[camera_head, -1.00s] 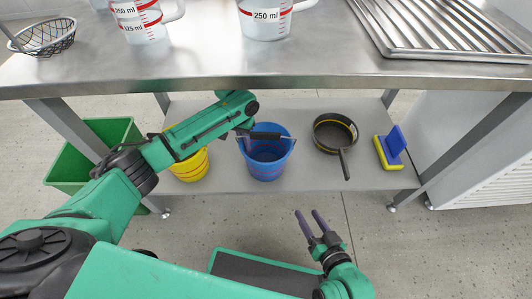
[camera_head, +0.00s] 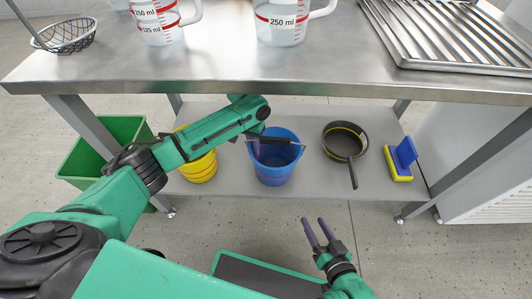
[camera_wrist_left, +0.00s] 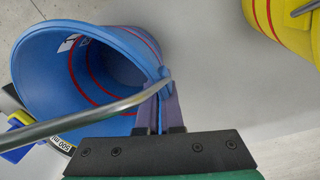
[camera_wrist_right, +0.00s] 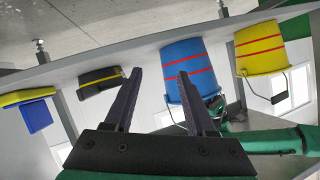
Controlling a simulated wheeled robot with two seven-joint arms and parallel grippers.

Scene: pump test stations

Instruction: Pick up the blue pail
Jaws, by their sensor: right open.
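The blue pail (camera_head: 275,168) stands upright on the grey lower shelf, with red bands and a wire handle. In the left wrist view, the pail (camera_wrist_left: 100,75) fills the left side, its mouth facing the camera. My left gripper (camera_head: 256,147) is at the pail's left rim, largely covered by my arm. Its fingers (camera_wrist_left: 160,108) are close together at the rim by the handle's ear, apparently shut on the pail; the exact contact is hidden. My right gripper (camera_head: 318,232) is open and empty, low in front of the shelf. The pail also shows in the right wrist view (camera_wrist_right: 186,62).
A yellow pail (camera_head: 200,168) stands left of the blue one, partly behind my arm. A black pan (camera_head: 340,146) and a blue-yellow brush (camera_head: 401,160) lie to the right. The steel tabletop (camera_head: 230,72) overhangs the shelf. A green bin (camera_head: 105,145) is at left.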

